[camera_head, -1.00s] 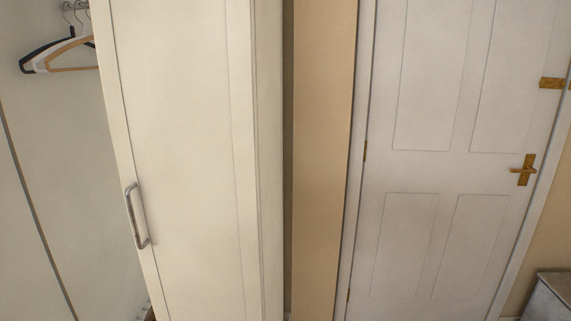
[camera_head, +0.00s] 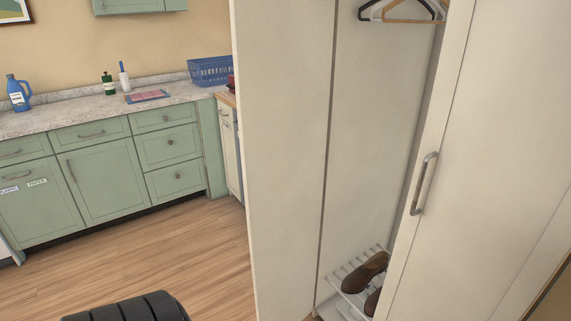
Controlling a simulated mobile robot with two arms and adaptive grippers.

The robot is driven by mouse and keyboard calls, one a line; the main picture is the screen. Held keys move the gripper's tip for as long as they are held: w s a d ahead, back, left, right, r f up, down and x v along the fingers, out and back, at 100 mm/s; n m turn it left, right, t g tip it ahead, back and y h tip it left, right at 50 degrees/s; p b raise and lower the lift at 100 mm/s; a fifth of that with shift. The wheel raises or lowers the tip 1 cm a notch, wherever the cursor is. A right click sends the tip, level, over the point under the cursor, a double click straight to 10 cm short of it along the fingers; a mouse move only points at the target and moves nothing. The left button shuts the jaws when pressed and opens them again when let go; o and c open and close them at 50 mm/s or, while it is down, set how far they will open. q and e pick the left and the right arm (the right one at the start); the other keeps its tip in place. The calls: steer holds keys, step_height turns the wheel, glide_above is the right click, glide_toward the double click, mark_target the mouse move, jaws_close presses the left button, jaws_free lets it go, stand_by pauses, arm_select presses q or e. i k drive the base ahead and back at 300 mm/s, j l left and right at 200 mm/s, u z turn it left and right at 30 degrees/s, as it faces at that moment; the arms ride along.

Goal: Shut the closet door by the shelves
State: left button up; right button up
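The closet stands at the right of the head view. Its cream door (camera_head: 483,150) fills the right edge and carries a vertical metal bar handle (camera_head: 424,183) near its left edge. Left of this door the closet is open, showing its pale inside wall (camera_head: 380,130). A tall cream panel (camera_head: 283,150) stands at the left of the opening; I cannot tell whether it is a second door or the closet's side. Hangers (camera_head: 400,12) hang at the top, and brown shoes (camera_head: 365,272) rest on a slatted rack (camera_head: 345,290) inside.
Green cabinets (camera_head: 105,172) with a speckled counter (camera_head: 60,122) line the back left. A blue basket (camera_head: 210,70), a blue jug (camera_head: 18,92) and a green bottle (camera_head: 107,84) stand on it. The wood floor (camera_head: 160,255) is clear between cabinets and closet.

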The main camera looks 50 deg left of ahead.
mark_target(283, 49)
steer(key=i+j, duration=0.1)
steer(key=j, duration=1.4)
steer(key=i+j+z, duration=0.15)
steer(key=j, duration=1.4)
